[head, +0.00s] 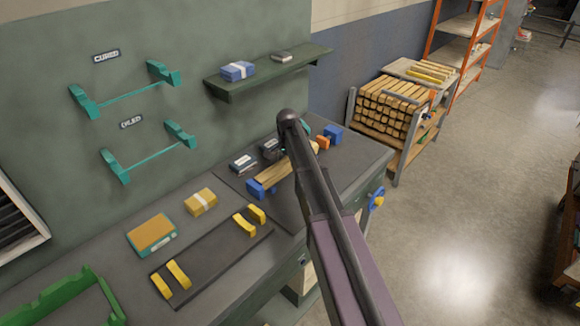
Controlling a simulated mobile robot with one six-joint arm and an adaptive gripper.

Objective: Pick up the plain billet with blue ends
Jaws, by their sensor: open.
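A pale wooden billet (272,174) lies on the dark mat at the back right of the bench, partly covered by my arm. A blue block (257,190) is at its near left end. Another blue block (333,133) shows beyond my arm at the upper right, with an orange block (322,142) beside it. I cannot tell whether the blue is on the billet's ends or on supports under it. My dark arm reaches across the billet from the lower right. My gripper cannot be made out, so its distance from the billet is hidden.
On the bench (75,250) are a black rack with yellow supports (210,262), a yellow box (200,201), an orange-topped case (152,233) and a green cradle (62,301). Teal wall brackets (125,94) and a shelf (228,91) overhang it.

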